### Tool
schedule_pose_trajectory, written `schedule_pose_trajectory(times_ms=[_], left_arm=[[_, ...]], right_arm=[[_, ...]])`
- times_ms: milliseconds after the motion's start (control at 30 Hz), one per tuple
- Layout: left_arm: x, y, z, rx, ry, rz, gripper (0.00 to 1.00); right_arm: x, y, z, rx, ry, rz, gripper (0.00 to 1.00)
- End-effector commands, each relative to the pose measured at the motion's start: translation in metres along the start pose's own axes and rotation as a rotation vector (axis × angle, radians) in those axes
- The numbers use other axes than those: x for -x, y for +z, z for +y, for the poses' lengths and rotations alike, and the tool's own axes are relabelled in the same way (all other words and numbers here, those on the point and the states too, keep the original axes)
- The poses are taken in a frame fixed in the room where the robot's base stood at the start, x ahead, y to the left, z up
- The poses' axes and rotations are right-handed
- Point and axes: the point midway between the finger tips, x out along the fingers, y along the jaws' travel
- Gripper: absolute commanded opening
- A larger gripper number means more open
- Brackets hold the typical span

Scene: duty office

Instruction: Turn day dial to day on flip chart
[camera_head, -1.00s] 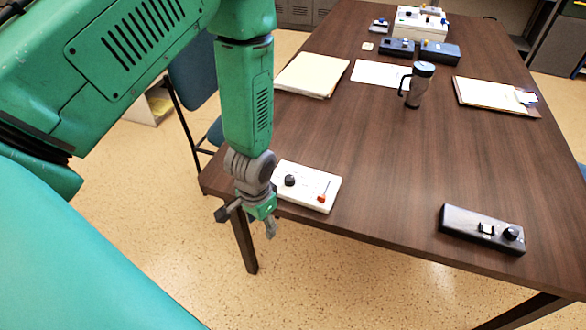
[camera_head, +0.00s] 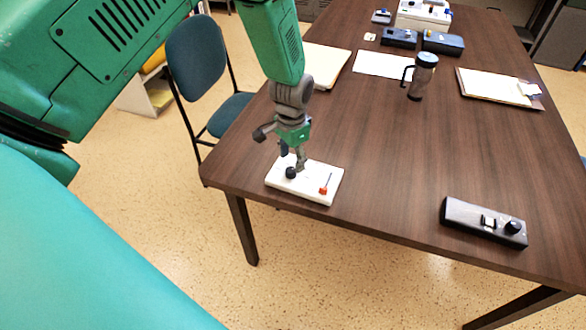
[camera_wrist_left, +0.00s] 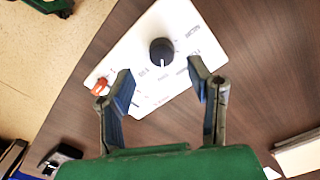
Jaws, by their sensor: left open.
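A white panel (camera_head: 306,190) with a black round dial (camera_head: 290,172) and a red-tipped lever (camera_head: 323,190) lies near the table's front left corner. My left gripper (camera_head: 293,161) points down just above the dial. In the left wrist view the open fingers (camera_wrist_left: 160,77) are on either side, slightly short of the dial (camera_wrist_left: 162,51), and hold nothing. The dial's white mark points down in that view, toward the gripper. The printed labels around it are too small to read. I cannot make out a flip chart. My right gripper is out of view.
A dark box (camera_head: 465,213) with a switch and a black knob (camera_head: 513,227) lies at the table's front right. The table's middle is clear. A blue chair (camera_head: 197,57) is at left.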

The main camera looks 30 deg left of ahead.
Motion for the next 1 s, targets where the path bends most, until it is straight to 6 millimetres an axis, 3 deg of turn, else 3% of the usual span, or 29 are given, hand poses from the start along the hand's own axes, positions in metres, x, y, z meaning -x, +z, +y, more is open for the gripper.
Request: schedule_pose_trajectory(times_ms=[100, 233, 633, 667, 700, 800, 1000], left_arm=[[-0.022, 0.001, 0.000, 0.001, 0.001, -0.001, 0.47], [-0.036, 0.000, 0.001, 0.001, -0.001, -0.001, 0.47], [-0.044, 0.000, 0.002, 0.001, -0.002, 0.000, 0.47], [-0.044, 0.000, 0.002, 0.001, -0.002, 0.000, 0.43], [-0.044, 0.000, 0.001, 0.001, -0.001, 0.000, 0.29], [-0.044, 0.000, 0.001, 0.001, -0.001, 0.000, 0.00], [-0.045, 0.000, 0.000, 0.003, -0.001, -0.001, 0.00]], right_arm=[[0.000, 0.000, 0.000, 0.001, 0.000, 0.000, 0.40], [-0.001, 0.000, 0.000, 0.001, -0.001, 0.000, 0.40], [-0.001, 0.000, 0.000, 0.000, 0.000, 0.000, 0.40], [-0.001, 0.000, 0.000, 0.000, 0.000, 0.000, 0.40], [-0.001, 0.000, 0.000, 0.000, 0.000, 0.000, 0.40], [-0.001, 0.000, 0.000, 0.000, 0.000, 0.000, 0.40], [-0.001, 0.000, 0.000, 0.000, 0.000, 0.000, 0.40]])
